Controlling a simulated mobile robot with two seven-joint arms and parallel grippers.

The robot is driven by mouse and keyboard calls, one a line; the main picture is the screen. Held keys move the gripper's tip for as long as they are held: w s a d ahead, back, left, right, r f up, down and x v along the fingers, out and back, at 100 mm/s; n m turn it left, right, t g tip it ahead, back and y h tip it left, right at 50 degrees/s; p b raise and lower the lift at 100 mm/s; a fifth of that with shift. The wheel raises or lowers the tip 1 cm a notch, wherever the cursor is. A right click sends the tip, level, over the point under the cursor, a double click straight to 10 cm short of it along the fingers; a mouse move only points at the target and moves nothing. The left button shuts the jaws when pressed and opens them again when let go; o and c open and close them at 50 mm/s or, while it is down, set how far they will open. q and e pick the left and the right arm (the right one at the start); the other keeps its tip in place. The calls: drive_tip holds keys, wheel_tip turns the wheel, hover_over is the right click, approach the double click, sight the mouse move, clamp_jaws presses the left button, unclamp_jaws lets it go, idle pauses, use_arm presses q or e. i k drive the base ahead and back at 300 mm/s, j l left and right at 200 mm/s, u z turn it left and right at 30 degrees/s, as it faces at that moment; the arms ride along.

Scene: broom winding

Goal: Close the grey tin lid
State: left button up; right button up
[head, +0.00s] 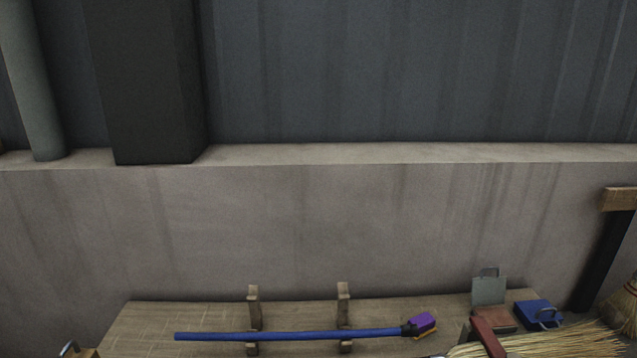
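The grey tin lid (489,291) stands upright, with a metal handle at its top edge, at the right end of the wooden bench. A reddish-brown surface (500,319) lies just in front of its foot; I cannot tell whether it is part of the grey tin or a separate tin. The grey tin's body is mostly hidden or cannot be made out. Neither of my grippers shows in the head view.
A blue tin (533,313) with a metal handle sits to the right. A blue-handled brush (290,336) rests across two wooden uprights on the wooden bench (190,317). Straw bristles (560,341) and a red bar (488,337) crowd the front right. A concrete wall stands behind.

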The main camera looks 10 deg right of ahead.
sight(486, 291)
drive_tip(key=z, duration=1.25)
drive_tip(key=i+l, duration=0.1)
drive_tip(key=l, duration=0.65)
drive_tip(key=i+l+z, duration=0.1)
drive_tip(key=l, duration=0.3)
